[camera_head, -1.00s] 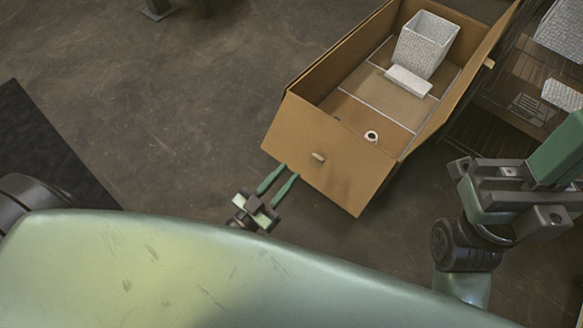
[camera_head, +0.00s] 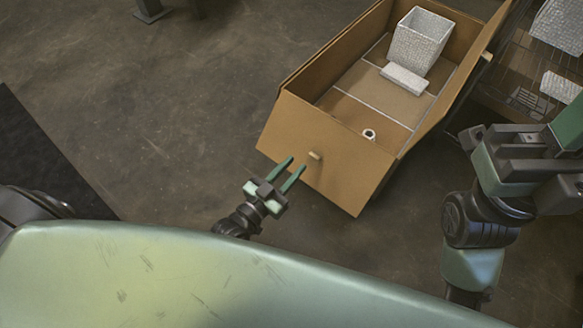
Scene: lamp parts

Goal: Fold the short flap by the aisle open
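A long brown cardboard box (camera_head: 290,85) stands open at the upper right. Its near short flap (camera_head: 328,160) hangs outward and down from the near rim, with a small tan tab (camera_head: 316,155) on its face. My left gripper (camera_head: 291,169) is open and empty, its two green fingers pointing at the flap's lower left part; I cannot tell whether they touch it. My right gripper (camera_head: 497,142) is at the right, beside the box and apart from it; its fingers do not show clearly.
Inside the box are a white textured bin (camera_head: 418,42), a white block (camera_head: 404,79) and a small white ring (camera_head: 369,135). A rack (camera_head: 520,70) with white pieces stands to the right. A dark mat (camera_head: 40,150) lies at left. The floor left of the box is clear.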

